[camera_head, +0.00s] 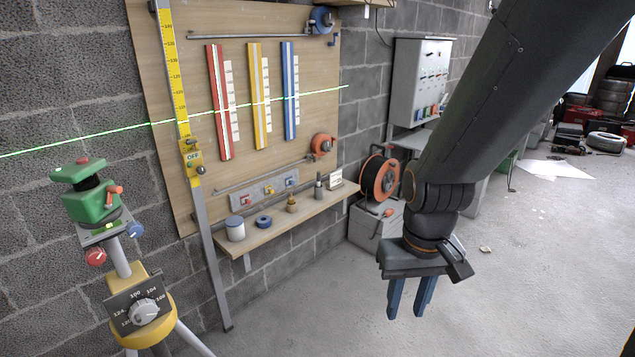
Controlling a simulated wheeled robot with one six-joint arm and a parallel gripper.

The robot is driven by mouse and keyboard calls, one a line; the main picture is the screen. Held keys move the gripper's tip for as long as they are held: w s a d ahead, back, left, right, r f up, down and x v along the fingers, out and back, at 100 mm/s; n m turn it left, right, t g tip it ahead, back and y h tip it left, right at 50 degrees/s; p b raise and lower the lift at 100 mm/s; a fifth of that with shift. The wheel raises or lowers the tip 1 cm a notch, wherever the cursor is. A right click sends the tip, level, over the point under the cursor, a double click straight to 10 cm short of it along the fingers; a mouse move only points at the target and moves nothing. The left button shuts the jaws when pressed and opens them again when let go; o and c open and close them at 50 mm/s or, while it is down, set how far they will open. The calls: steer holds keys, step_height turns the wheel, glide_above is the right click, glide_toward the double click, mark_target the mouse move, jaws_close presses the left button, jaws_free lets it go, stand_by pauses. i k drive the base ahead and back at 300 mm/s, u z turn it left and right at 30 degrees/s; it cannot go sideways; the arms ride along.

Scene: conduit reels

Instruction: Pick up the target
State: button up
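No object is labelled as the target, so I cannot tell for certain which thing it is. A yellow sliding unit marked OFF (192,155), with a small knob, sits on the upright measuring staff (208,235) that stands against the wooden board. My gripper (406,312) hangs at the right, pointing down, with its two blue fingers apart and nothing visible between them. It is well to the right of the staff and appears to be above the floor.
A green laser level (90,203) stands on a yellow-topped tripod (145,305) at the left. A green line crosses the board (265,25). A wooden shelf (285,225) holds small items. An orange reel (380,178) sits on a grey box (372,232). The floor centre is clear.

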mark_target(268, 189)
steer(key=z, duration=0.25)
steer(key=i, duration=1.25)
steer(key=u, duration=0.65)
steer(key=i, duration=0.25)
steer(key=u, duration=0.35)
